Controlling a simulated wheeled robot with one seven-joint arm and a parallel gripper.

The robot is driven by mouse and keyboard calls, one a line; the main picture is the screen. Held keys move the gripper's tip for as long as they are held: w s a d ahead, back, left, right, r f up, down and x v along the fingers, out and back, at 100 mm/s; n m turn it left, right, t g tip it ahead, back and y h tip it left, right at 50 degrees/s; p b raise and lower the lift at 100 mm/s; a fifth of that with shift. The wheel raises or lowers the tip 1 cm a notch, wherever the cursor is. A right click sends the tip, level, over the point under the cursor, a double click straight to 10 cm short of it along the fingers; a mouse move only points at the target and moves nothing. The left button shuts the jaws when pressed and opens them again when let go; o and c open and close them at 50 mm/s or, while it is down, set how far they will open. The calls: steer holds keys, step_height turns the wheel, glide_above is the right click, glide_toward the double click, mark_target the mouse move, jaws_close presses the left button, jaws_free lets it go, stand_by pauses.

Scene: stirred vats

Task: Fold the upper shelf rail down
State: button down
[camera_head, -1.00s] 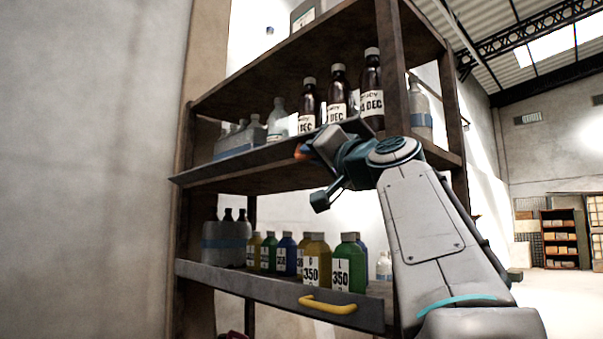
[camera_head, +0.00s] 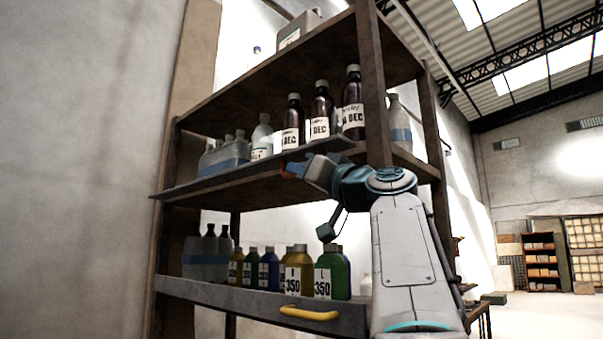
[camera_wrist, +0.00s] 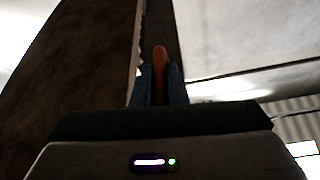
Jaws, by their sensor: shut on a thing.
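The upper shelf rail (camera_head: 225,180) is a long grey strip along the front of the upper shelf. It tilts outward from the shelf edge, close to flat, and is seen nearly edge-on. My gripper (camera_head: 291,169) is at its front edge, right of its middle. In the wrist view an orange handle (camera_wrist: 160,62) stands between the blue fingers, and my gripper is shut on it. My gripper hides most of the handle in the head view.
Dark labelled bottles (camera_head: 321,115) and clear bottles (camera_head: 262,137) stand behind the rail. The lower rail (camera_head: 225,297) is upright with a yellow handle (camera_head: 309,313), before several coloured bottles (camera_head: 298,272). A shelf post (camera_head: 375,90) rises just behind my arm. Open floor lies right.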

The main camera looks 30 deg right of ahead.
steer(key=c, duration=1.5)
jaws_free()
steer(key=shift+o, duration=0.2)
steer(key=shift+r, duration=0.1)
